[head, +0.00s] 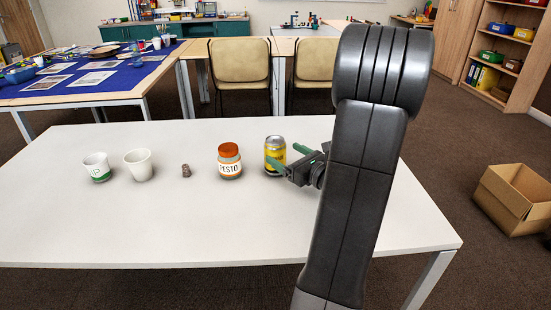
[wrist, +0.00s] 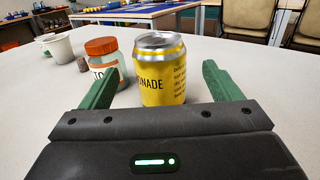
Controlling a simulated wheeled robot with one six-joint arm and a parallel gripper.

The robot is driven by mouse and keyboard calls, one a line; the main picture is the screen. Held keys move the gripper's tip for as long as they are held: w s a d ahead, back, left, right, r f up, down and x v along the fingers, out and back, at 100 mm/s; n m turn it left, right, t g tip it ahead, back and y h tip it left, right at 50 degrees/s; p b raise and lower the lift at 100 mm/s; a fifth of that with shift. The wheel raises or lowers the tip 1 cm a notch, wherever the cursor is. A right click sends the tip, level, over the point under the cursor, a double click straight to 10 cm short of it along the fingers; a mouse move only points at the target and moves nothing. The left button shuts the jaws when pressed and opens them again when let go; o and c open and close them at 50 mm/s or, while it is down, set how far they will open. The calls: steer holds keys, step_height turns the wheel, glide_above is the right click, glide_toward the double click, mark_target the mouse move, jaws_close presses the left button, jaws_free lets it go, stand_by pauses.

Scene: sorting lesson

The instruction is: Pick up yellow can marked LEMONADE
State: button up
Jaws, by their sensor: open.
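The yellow can (head: 275,155) stands upright on the white table, with a silver top. In the wrist view the can (wrist: 163,80) shows the letters "ONADE" or similar, the rest turned out of sight. My gripper (head: 288,158) is open at the can's right side in the head view. In the wrist view my gripper (wrist: 158,88) has its green fingers apart, one on each side of the can, with visible gaps. The can is ahead of the gripper body and not held.
A PESTO jar (head: 229,161) with an orange lid stands left of the can. A small brown cork-like piece (head: 186,171), a white cup (head: 138,165) and a green-marked cup (head: 97,167) stand farther left. The table (head: 150,225) is clear in front.

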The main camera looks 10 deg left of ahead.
mark_target(272, 147)
steer(key=shift+b+x, duration=0.5)
steer(key=shift+x, duration=2.85)
steer(key=shift+f, duration=0.2)
steer(key=c, duration=1.1)
steer(key=shift+o, duration=0.2)
